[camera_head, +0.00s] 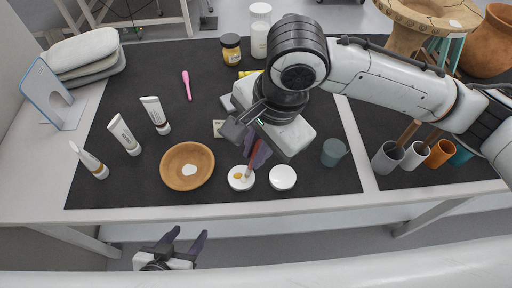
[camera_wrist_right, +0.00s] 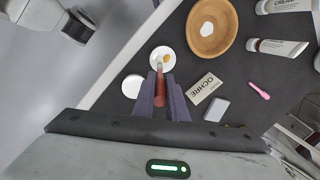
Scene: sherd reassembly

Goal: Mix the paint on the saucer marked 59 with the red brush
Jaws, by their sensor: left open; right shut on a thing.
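A small white saucer (camera_head: 232,184) with ochre-coloured paint lies near the table's front edge; it also shows in the wrist view (camera_wrist_right: 155,54). No number 59 is legible on it. My right gripper (camera_head: 257,153) is shut on the red brush (camera_wrist_right: 160,97), above and beside the saucer. The brush points down, and its tip is over or in the saucer; I cannot tell whether it touches the paint. A second white saucer (camera_head: 283,177) lies just to the right and looks empty. My left gripper (camera_head: 186,243) is open and empty, off the table's front edge.
A tan bowl (camera_head: 172,177) holding a white piece stands left of the saucer. A card reading OCHRE (camera_wrist_right: 203,88) lies behind.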

